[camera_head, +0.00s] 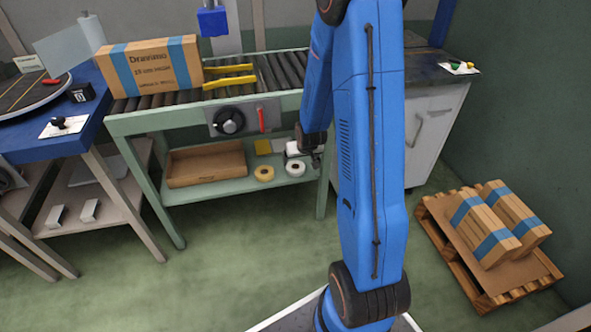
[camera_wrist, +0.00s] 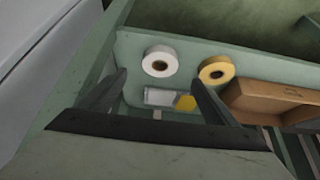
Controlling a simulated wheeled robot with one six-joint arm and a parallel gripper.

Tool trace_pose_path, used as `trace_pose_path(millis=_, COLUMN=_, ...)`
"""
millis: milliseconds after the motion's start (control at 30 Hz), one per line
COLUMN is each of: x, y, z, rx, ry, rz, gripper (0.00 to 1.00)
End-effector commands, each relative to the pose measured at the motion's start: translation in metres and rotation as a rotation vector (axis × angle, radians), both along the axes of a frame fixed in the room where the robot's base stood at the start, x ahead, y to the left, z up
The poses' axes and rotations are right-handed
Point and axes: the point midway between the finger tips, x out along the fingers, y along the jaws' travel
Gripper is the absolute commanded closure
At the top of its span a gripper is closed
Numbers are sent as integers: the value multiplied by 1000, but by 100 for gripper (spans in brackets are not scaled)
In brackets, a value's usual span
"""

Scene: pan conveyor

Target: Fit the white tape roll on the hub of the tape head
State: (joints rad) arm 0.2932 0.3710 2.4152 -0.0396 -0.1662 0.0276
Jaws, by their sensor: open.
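The white tape roll (camera_head: 295,168) lies flat on the green shelf under the conveyor. It also shows in the wrist view (camera_wrist: 160,61), hole up, just beyond my fingertips and between their lines. My gripper (camera_wrist: 160,78) is open and empty, with its fingers apart above the shelf. In the head view my gripper (camera_head: 316,160) is partly hidden by my arm, just right of the white roll. A blue head (camera_head: 212,21), which may be the tape head, hangs on a post above the conveyor. I cannot make out its hub.
A yellow tape roll (camera_wrist: 215,70) lies beside the white one. An open brown box (camera_head: 206,164) stands left on the shelf (camera_head: 235,189). A white block (camera_wrist: 158,97) and yellow item (camera_wrist: 185,102) lie nearby. A carton (camera_head: 150,67) rests on the conveyor above.

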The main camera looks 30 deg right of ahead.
Motion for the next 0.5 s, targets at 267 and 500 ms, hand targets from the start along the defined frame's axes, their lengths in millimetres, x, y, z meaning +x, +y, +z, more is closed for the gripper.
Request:
trace_pose_path(millis=267, x=16, y=-4, z=-30, rx=1, ry=3, rz=0, gripper=17)
trace_pose_path(millis=500, x=25, y=-7, z=-45, rx=0, ry=1, rz=0, gripper=17)
